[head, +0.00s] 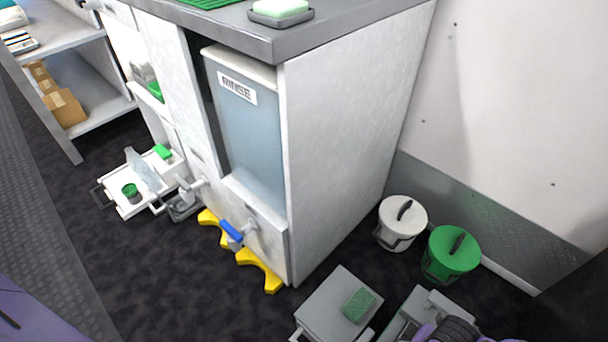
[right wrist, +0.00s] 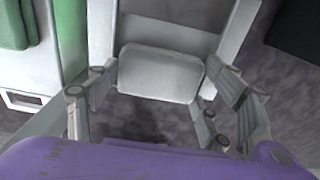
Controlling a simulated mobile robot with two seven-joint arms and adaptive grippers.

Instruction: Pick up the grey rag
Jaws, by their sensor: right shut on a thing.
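My right gripper (right wrist: 157,92) shows in the right wrist view, with its fingers on both sides of a light grey, round-cornered pad that looks like the grey rag (right wrist: 160,72). The gripper is shut on it. In the head view my right gripper's dark and purple body (head: 450,331) is cut off at the bottom edge, and I cannot make out the rag there. My left gripper is not in view.
A grey box (head: 325,305) with a green sponge (head: 358,305) on top stands left of my right gripper. A white bucket (head: 403,222) and a green bucket (head: 450,254) stand by the wall. A cabinet with a RINSE tank (head: 250,130) stands behind; dark floor lies between.

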